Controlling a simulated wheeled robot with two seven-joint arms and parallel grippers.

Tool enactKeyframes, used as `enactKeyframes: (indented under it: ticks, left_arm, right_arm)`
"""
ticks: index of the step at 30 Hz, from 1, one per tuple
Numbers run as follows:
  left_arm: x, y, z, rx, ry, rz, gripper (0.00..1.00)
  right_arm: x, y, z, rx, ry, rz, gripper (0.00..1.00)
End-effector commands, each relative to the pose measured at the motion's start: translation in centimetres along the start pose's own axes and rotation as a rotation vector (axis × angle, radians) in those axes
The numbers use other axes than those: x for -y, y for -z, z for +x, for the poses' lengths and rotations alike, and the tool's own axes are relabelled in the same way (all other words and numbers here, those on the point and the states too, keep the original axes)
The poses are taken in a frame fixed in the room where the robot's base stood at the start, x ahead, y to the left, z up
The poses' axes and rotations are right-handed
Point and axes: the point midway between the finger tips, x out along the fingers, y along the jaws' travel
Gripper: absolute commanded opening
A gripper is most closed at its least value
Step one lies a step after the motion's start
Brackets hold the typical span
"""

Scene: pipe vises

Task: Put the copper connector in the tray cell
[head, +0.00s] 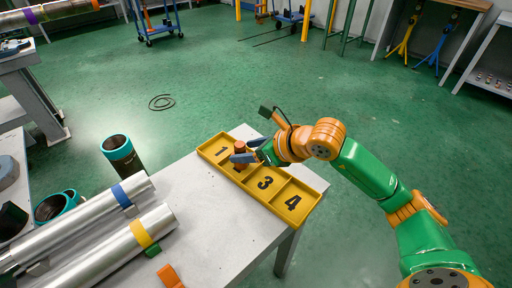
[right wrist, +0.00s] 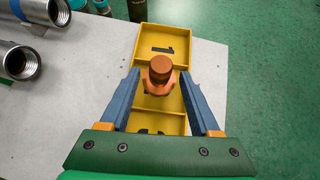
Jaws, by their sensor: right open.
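The copper connector (head: 241,148) is upright at the second cell of the yellow tray (head: 309,208). It hides most of that cell's number; 1, 3 and 4 are readable. In the right wrist view the connector (right wrist: 160,70) has a round top over a wider hexagonal body and lies just past the cell 1 divider. My right gripper (head: 247,150) is open, with its blue fingers on either side of the connector. In the right wrist view gaps show between the fingers (right wrist: 159,76) and the connector. My left gripper is not in view.
The tray lies along the edge of the grey table (head: 210,218). Two metal pipes (head: 110,252) with blue and yellow bands lie at the left, with an orange piece (head: 170,276) nearby. A dark, teal-rimmed cylinder (head: 120,152) stands beyond the table. The table between pipes and tray is clear.

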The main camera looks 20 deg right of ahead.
Motion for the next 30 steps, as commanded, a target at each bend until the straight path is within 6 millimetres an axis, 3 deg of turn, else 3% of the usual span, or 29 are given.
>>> enactKeyframes:
  ticks: [10,15,30]
  left_arm:
    - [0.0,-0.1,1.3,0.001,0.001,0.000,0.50]
    - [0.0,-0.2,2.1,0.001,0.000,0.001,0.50]
    - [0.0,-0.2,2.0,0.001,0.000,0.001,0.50]
  right_arm:
    - [0.1,0.3,-8.5,-0.003,0.008,-0.007,0.63]
    - [0.1,0.2,-10.9,-0.001,0.004,-0.002,0.63]
    - [0.0,0.0,-11.5,-0.001,0.000,-0.001,0.63]
